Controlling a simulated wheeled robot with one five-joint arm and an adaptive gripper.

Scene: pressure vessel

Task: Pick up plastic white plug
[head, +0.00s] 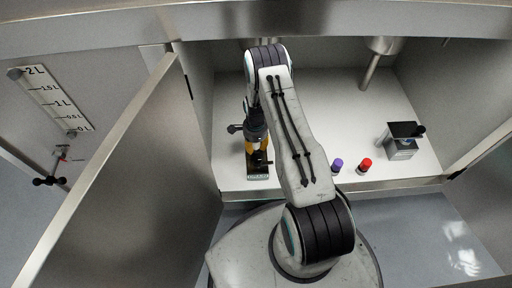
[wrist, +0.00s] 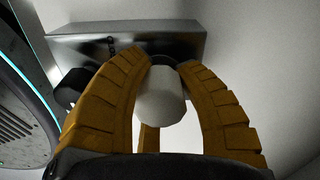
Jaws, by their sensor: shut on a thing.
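The white plug (wrist: 160,97) is a pale, rounded cylinder in the middle of the wrist view, between the orange ribbed fingers of my gripper (wrist: 163,64). The fingers curve round it from both sides and are shut on it. A dark ring shows behind its far end. In the head view my gripper (head: 257,158) is low inside the cabinet, left of centre, above the white floor. The plug is hard to make out there among the fingers.
A metal block (wrist: 120,45) lies just beyond the fingers. A purple-capped vial (head: 337,165), a red-capped vial (head: 364,166) and a black-topped device (head: 402,142) stand to the right. An open metal door (head: 125,190) bounds the left. The cabinet floor (head: 325,105) is clear behind.

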